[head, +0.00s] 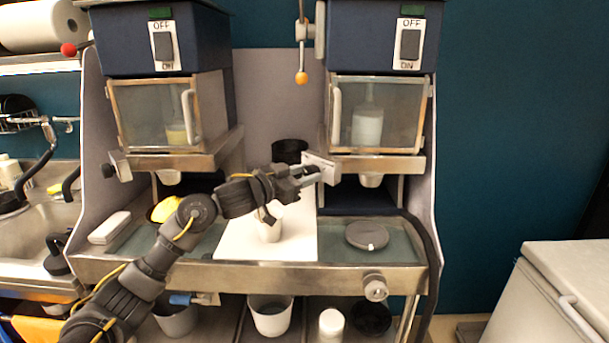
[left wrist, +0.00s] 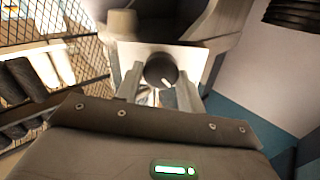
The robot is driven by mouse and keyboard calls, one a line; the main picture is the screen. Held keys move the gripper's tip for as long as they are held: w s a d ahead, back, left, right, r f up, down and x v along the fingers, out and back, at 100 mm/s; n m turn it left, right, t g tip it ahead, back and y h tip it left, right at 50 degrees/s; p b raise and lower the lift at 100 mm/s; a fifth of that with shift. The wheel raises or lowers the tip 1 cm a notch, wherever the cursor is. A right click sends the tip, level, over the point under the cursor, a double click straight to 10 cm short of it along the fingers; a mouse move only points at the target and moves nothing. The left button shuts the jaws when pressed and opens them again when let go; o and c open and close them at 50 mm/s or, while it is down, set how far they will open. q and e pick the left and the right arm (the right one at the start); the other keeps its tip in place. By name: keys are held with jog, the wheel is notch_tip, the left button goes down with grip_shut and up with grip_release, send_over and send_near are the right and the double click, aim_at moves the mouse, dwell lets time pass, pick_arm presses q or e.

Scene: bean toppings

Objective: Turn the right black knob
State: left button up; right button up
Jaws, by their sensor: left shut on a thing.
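The right black knob (left wrist: 161,70) sits on a pale metal plate (left wrist: 130,55), with a white mark on its face. My left gripper (left wrist: 160,95) has its two fingers on either side of this knob and is shut on it. In the head view my left gripper (head: 303,176) reaches the plate (head: 324,167) at the left side of the right dispenser (head: 378,110); its fingers hide the knob there. The left dispenser (head: 155,110) has a similar black knob (head: 109,170) on its left side. My right gripper is not in view.
A black container (head: 290,151) is behind the gripper. A dark round lid (head: 367,236) lies on the right counter. A red-ended lever (head: 69,50) and an orange-tipped rod (head: 301,77) stick out.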

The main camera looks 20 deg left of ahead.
pick_arm(q)
jog(key=m, duration=0.4)
jog(key=shift+d+m, duration=0.1)
jog(key=shift+m, duration=0.2)
jog(key=m+b, duration=0.2)
jog(key=m, duration=0.2)
jog(key=shift+f, duration=0.15)
jog(key=m+y+b, duration=0.1)
jog(key=m+b, duration=0.3)
jog(key=m, duration=0.5)
jog(key=shift+s+b, duration=0.1)
jog(key=shift+b, duration=0.3)
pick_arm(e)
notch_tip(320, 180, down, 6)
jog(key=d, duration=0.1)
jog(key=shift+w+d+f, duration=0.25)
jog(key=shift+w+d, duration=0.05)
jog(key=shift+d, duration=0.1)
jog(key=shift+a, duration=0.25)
pick_arm(q)
jog(key=o, duration=1)
jog(key=shift+c, duration=0.2)
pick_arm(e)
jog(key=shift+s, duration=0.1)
